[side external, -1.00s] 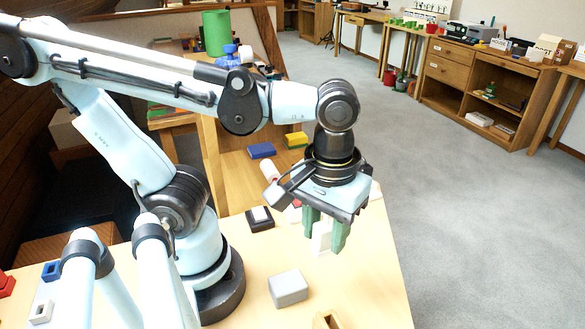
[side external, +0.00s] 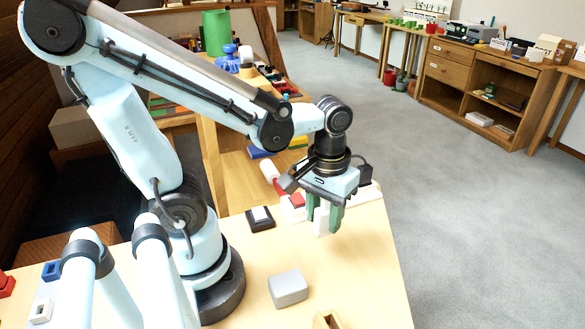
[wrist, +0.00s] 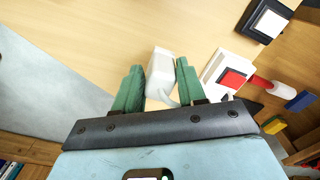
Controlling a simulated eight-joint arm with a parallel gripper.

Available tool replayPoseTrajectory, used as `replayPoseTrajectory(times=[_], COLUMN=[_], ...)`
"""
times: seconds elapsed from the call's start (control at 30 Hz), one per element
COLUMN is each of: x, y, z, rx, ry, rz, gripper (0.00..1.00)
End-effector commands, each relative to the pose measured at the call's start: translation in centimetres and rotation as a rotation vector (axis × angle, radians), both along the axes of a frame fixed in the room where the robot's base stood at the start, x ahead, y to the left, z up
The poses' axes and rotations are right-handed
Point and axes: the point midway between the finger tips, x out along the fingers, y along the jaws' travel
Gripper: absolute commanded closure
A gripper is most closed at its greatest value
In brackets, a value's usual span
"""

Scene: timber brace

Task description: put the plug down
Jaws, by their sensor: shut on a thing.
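The plug, a white block (wrist: 161,72), is between the green fingers of my gripper (wrist: 158,80) in the wrist view. The jaws are shut on it. In the side external view my gripper (side external: 324,215) points down over the light wood table, and the plug (side external: 321,224) shows partly between the fingers. The fingers hide part of it. I cannot tell whether its lower end touches the table.
A white block with a red square (wrist: 231,76) lies close beside the gripper. A black-rimmed white switch (side external: 261,217) and a grey box (side external: 288,288) stand on the table. A black block (side external: 363,172) is behind the gripper.

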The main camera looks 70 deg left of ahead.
Motion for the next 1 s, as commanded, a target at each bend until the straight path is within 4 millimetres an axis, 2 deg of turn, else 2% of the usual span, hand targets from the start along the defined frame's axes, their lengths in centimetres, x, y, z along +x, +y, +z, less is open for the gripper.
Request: replayPoseTrajectory(times=[0.17, 0.6, 1.0], x=[0.2, 0.2, 0.2], y=[0.4, 0.4, 0.4], z=[-0.5, -4.1, -4.4], rx=[0.001, 0.001, 0.001], ry=[0.001, -0.001, -0.001], rz=[-0.001, -0.001, -0.001], gripper=[0.99, 0.99, 0.99])
